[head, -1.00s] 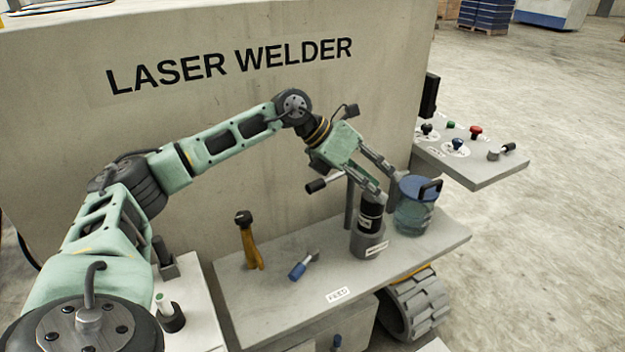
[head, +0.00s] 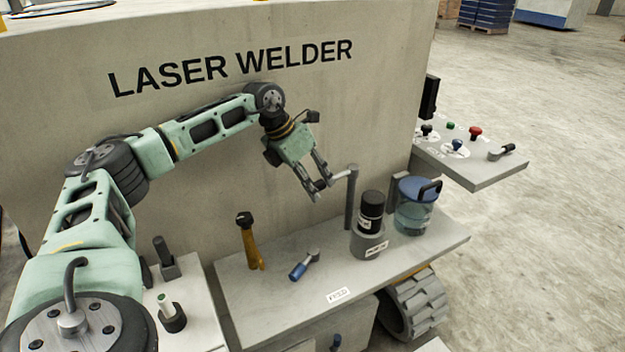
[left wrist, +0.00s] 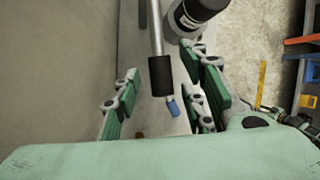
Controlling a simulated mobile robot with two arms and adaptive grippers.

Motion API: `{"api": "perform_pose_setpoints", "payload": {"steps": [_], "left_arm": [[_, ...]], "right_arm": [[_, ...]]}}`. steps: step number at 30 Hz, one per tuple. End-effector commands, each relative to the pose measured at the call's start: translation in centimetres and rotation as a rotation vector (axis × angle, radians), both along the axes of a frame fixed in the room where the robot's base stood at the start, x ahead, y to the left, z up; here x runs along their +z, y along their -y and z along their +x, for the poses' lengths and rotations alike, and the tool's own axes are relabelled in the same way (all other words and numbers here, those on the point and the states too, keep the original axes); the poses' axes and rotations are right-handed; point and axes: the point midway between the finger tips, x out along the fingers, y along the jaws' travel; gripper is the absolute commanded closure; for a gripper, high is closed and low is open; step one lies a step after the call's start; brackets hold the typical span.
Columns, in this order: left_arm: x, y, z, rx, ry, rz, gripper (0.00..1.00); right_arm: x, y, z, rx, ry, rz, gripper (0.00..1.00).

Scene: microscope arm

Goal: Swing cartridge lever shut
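The cartridge lever is a grey upright post (head: 350,200) with an arm reaching left from its top. Its black grip (left wrist: 161,76) shows in the left wrist view, between the spread fingers with gaps on both sides. My left gripper (head: 318,192) is open at the lever's free end, and its fingers partly hide the grip in the head view. The lever arm points away from the cartridge. My right gripper is out of view.
A blue-lidded clear jar (head: 414,212) stands right of the holder. A yellow-brown tool (head: 249,243) and a small blue-handled item (head: 300,267) are on the feed shelf (head: 250,300) to the left. The welder wall (head: 200,150) rises close behind.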

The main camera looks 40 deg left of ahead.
Motion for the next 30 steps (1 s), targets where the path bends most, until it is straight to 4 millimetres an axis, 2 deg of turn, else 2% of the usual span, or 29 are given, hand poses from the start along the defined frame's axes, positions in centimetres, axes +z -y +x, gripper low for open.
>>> {"api": "perform_pose_setpoints", "payload": {"steps": [8,21,30], "left_arm": [[-0.22,0.07,0.08,0.000,0.000,0.000,0.61],[-0.18,0.04,0.08,0.000,0.001,0.000,1.00],[-0.14,0.01,0.09,0.002,0.002,0.000,1.00]], "right_arm": [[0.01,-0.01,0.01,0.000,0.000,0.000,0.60],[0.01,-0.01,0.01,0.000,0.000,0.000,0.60],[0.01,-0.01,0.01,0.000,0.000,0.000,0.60]]}}
